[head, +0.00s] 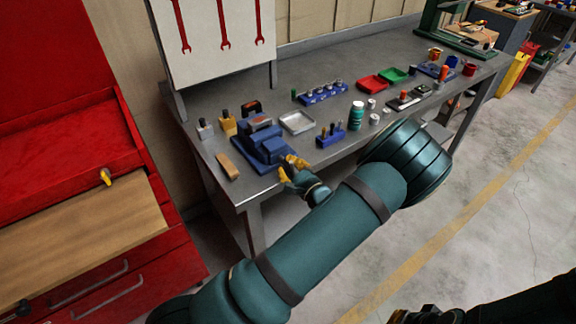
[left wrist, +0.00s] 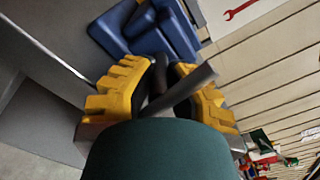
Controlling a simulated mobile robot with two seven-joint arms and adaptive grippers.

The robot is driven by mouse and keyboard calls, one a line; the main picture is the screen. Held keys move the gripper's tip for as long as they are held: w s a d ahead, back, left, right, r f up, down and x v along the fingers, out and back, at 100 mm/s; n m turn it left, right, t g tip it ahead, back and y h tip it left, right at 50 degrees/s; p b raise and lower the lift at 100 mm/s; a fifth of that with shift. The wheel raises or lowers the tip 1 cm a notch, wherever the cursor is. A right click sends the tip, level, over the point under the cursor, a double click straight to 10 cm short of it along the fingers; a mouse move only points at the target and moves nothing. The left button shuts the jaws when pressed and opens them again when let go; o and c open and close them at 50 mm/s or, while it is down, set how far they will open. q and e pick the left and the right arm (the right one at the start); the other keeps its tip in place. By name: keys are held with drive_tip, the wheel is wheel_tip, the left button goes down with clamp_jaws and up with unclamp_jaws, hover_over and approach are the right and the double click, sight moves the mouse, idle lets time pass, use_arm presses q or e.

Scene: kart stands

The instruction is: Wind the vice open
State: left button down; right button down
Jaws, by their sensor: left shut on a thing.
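The blue vice (head: 262,146) stands near the left front corner of the grey workbench. Its blue body also shows at the top of the left wrist view (left wrist: 150,35). My left gripper (head: 293,168), with yellow fingers, is at the front of the vice, at the bench edge. In the left wrist view, the fingers (left wrist: 162,88) are closed around the dark grey vice handle (left wrist: 190,90), a bar that slants between them. The jaw gap of the vice is too small to judge.
The workbench (head: 225,160) holds a wooden block (head: 228,166), a metal tray (head: 297,122), a blue tool holder (head: 330,136) and a green bottle (head: 356,115) near the vice.

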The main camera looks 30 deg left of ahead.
use_arm(q)
drive_tip(key=shift+r, duration=0.1)
drive_tip(key=shift+r+m+p, duration=0.1)
drive_tip(key=shift+m+p, duration=1)
drive_tip(key=shift+m, duration=0.1)
drive_tip(key=m+p, duration=0.2)
drive_tip(key=m, duration=0.1)
drive_tip(key=shift+m, duration=0.3)
drive_tip(key=shift+a+m+p, duration=0.1)
drive_tip(key=shift+m+p, duration=0.65)
drive_tip(key=shift+m, duration=0.15)
drive_tip(key=m+p, duration=0.2)
drive_tip(key=m, duration=0.1)
drive_tip(key=shift+m, duration=0.3)
drive_tip(key=m+p, duration=0.1)
drive_tip(key=m, duration=0.3)
drive_tip(key=shift+w+m+p, duration=0.1)
drive_tip(key=shift+m+p, duration=0.2)
drive_tip(key=shift+p, duration=0.1)
drive_tip(key=m+p, duration=0.1)
drive_tip(key=m, duration=0.3)
drive_tip(key=shift+m, duration=0.3)
